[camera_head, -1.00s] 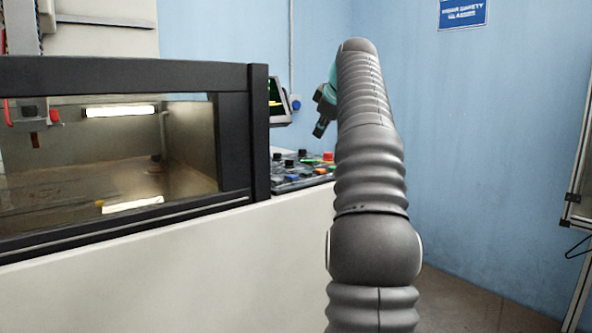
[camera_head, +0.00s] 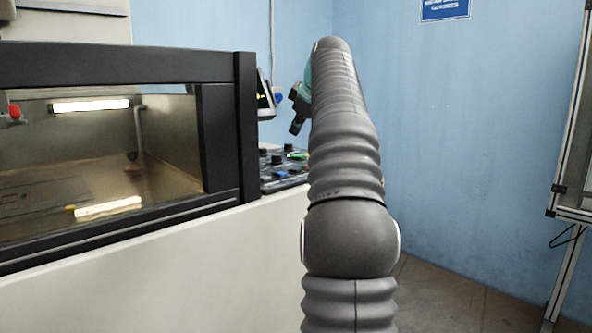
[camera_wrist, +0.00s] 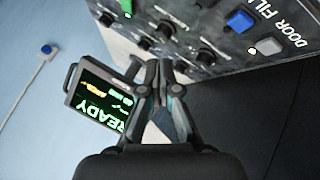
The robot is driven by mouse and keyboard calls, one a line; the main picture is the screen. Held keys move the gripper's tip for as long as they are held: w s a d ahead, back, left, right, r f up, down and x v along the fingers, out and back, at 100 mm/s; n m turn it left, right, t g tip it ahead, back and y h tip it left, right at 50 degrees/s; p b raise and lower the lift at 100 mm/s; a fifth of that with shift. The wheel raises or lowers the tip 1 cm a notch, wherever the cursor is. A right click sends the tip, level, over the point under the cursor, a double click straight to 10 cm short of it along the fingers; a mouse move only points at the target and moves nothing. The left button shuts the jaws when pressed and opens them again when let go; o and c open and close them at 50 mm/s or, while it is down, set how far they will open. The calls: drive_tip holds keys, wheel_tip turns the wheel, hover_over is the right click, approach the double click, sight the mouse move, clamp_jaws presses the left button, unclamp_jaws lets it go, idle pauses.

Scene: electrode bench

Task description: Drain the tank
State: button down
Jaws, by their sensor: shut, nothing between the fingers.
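The tank (camera_head: 168,140) is the lit metal basin behind the black-framed window on the left of the head view. The control panel (camera_head: 283,180) shows just right of the frame, partly hidden by my arm. In the wrist view the panel (camera_wrist: 205,38) fills the upper right, with a blue button (camera_wrist: 240,20), a pale button (camera_wrist: 270,45) and the words DOOR and FILL. No drain label is readable. My gripper (camera_wrist: 161,68) is shut and empty, its tips seen against the panel's lower left edge; contact cannot be told. In the head view my gripper (camera_head: 297,125) points down above the panel.
A screen reading READY (camera_wrist: 103,100) is beside my fingers in the wrist view. A black window frame (camera_head: 244,125) stands left of the panel. A metal-framed stand (camera_head: 568,150) is at far right. The floor (camera_head: 455,305) between is clear.

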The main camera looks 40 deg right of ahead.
sight(297, 169)
drive_tip(key=shift+f+b, duration=2.15)
drive_tip(key=shift+f, duration=1.55)
drive_tip(key=shift+f, duration=0.1)
drive_tip(key=shift+f, duration=0.3)
drive_tip(key=shift+f+b, duration=0.5)
drive_tip(key=shift+b, duration=0.1)
drive_tip(key=shift+r, duration=0.15)
drive_tip(key=shift+r+p, duration=0.75)
drive_tip(key=shift+p, duration=0.2)
drive_tip(key=shift+r, duration=0.1)
